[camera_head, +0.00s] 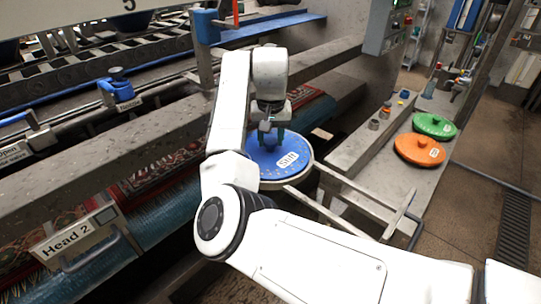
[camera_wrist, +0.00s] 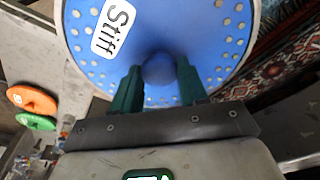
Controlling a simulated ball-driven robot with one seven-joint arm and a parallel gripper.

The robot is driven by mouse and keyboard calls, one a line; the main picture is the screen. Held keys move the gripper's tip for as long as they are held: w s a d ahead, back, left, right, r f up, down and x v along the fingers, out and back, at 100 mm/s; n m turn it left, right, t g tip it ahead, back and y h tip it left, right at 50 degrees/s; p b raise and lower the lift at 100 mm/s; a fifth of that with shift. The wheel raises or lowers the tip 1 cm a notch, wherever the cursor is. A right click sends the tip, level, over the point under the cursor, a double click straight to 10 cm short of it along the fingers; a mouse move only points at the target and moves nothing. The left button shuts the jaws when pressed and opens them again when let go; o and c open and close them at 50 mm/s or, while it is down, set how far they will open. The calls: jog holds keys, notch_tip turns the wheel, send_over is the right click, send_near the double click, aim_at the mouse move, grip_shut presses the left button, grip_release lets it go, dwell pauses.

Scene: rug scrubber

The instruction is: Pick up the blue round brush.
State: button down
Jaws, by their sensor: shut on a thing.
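The blue round brush (camera_head: 266,168) is a flat disc with a pale rim and a white label reading "Stiff". In the wrist view the brush (camera_wrist: 165,25) fills the top middle, with pale dots around its face and a round blue knob at its centre. My gripper (camera_head: 270,132) is above the disc in the head view. In the wrist view my gripper (camera_wrist: 160,72) has its green fingers on either side of the knob, shut on it. I cannot tell whether the brush rests on the metal rails below or is clear of them.
A green disc (camera_head: 434,126) and an orange disc (camera_head: 419,150) lie on the grey bench to the right, near small pots. Metal rails (camera_head: 345,185) run beside the brush. A patterned rug (camera_head: 150,190) lies in the machine at left, under the Head 2 sign.

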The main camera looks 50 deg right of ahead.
jog(key=shift+r, duration=0.25)
